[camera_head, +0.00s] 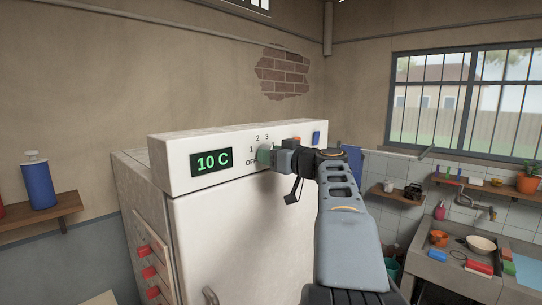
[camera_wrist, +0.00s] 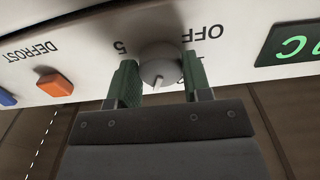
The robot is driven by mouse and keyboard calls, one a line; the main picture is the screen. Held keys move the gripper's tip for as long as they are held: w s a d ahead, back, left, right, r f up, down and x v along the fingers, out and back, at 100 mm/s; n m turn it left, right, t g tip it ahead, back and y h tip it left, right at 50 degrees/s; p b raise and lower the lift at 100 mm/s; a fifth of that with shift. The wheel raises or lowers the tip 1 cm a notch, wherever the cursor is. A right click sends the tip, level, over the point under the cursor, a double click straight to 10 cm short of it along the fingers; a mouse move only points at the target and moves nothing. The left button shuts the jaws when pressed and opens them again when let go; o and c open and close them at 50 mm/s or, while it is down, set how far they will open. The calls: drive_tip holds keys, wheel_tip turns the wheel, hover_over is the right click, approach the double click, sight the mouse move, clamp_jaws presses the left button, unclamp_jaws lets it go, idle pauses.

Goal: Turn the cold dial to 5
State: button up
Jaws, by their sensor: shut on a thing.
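The cold dial (camera_wrist: 160,62) is a round grey knob with a white pointer mark, on the front panel of a white fridge (camera_head: 235,225). My gripper (camera_wrist: 160,82) is shut on the dial, with one green finger at each side of it. The wrist view is upside down; there the pointer faces the bottom of the picture, away from both the "5" at left and "OFF" at right. The number it faces is hidden. In the head view my gripper (camera_head: 270,155) covers the dial; "OFF", 1, 2 and 3 show around it.
A green display (camera_head: 212,162) left of the dial reads 10 C. An orange button (camera_wrist: 55,85) marked DEFROST and a blue button (camera_wrist: 6,97) sit on the dial's other side. A sink counter (camera_head: 460,265) stands at the right.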

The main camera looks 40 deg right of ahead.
drive_tip(key=shift+m+b, duration=0.3)
drive_tip(key=shift+b, duration=0.05)
drive_tip(key=shift+a+r+m+b, duration=0.1)
drive_tip(key=shift+m+b, duration=0.65)
drive_tip(key=shift+m, duration=3.85)
drive_tip(key=shift+r+m+b, duration=0.1)
drive_tip(key=shift+m+b, duration=0.6)
drive_tip(key=shift+m, duration=3.9)
drive_tip(key=o, duration=0.9)
drive_tip(key=shift+s, duration=0.1)
drive_tip(key=s+b, duration=0.1)
drive_tip(key=s, duration=0.3)
drive_tip(key=s+d+b, duration=0.1)
drive_tip(key=s, duration=0.4)
drive_tip(key=s+d+b, duration=0.1)
drive_tip(key=s+b, duration=0.1)
drive_tip(key=s, duration=0.2)
drive_tip(key=shift+s+d, duration=0.2)
